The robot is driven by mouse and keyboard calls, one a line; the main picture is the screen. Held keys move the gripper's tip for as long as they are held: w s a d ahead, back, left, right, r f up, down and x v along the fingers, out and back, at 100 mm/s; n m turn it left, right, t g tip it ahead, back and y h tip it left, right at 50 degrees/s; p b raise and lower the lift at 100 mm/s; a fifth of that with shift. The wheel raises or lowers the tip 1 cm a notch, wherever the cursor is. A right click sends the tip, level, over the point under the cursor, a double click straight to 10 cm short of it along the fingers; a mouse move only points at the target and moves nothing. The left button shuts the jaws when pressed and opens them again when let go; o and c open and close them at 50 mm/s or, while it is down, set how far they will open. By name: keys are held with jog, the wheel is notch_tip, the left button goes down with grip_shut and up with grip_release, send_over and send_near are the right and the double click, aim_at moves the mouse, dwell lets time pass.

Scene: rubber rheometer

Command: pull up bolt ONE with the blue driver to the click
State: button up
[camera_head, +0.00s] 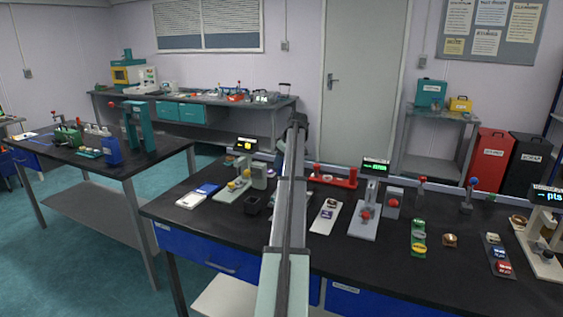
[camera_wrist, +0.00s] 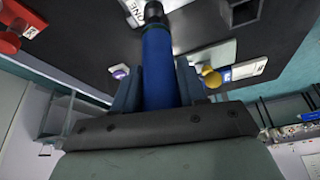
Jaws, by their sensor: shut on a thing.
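The blue driver (camera_wrist: 158,68) is upright in the wrist view frame, its blue handle between the fingers of my gripper (camera_wrist: 157,75), which is shut on it. A dark collar (camera_wrist: 153,12) shows at the driver's far end, near the top edge of the wrist view. I cannot tell whether the tip touches anything. In the head view my own arm covers the gripper and the bench spot behind it. I cannot make out bolt ONE in either view.
On the black bench (camera_head: 400,265), a red stand (camera_head: 335,181) and a lit-display device (camera_head: 375,166) stand right of my arm. In the wrist view, a red part (camera_wrist: 10,42) and a yellow knob (camera_wrist: 210,77) flank the driver.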

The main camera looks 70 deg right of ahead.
jog(key=shift+f, duration=0.8)
dwell(2.5)
jog(key=shift+r, duration=2.5)
jog(key=shift+w, duration=0.1)
